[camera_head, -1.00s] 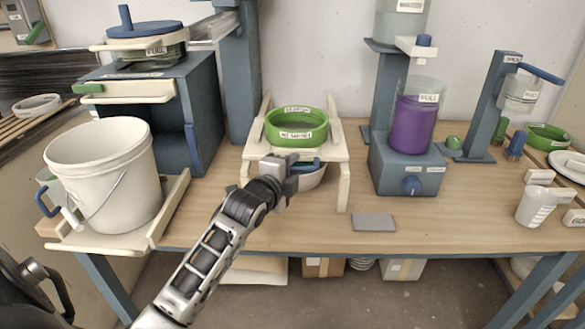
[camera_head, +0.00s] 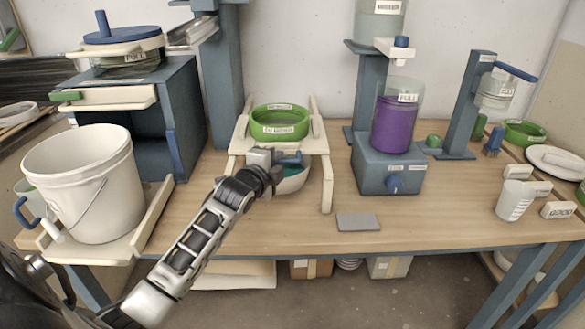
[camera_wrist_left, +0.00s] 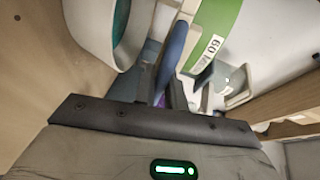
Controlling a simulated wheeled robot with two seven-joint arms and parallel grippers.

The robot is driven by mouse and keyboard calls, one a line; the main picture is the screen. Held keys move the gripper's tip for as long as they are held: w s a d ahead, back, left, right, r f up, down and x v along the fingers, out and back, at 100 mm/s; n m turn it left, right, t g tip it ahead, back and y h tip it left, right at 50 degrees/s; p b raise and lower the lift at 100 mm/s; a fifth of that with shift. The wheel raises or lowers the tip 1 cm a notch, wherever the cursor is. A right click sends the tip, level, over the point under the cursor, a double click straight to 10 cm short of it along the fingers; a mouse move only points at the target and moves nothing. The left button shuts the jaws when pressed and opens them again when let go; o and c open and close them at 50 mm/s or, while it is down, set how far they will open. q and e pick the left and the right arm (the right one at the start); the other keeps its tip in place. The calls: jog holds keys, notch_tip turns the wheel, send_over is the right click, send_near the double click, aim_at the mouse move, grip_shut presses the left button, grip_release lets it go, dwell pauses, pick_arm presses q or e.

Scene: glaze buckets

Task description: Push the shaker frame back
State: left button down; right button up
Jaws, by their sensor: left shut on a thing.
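The cream shaker frame (camera_head: 318,137) stands at the table's middle, with a green sieve (camera_head: 279,122) resting on its top. A blue handle (camera_head: 291,160) is at its front. My left gripper (camera_head: 277,167) is shut on this handle, in front of the frame and below the sieve. In the left wrist view the blue handle (camera_wrist_left: 172,58) runs between the fingers (camera_wrist_left: 165,95), with the green sieve (camera_wrist_left: 216,28) close beside it. A white bowl (camera_head: 294,181) with teal liquid sits under the frame, partly hidden by my gripper. My right gripper is not in view.
A large white bucket (camera_head: 84,185) stands at the left. A blue-grey blender base (camera_head: 388,168) with a purple-filled jar (camera_head: 394,125) is to the right. A grey pad (camera_head: 358,222) lies near the front edge. A blue-grey post (camera_head: 222,90) rises behind the frame's left side.

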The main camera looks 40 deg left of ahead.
pick_arm(q)
jog(key=c, duration=1.5)
grip_release()
jog(key=shift+o, duration=0.2)
jog(key=v, duration=1.6)
jog(key=shift+w, duration=0.1)
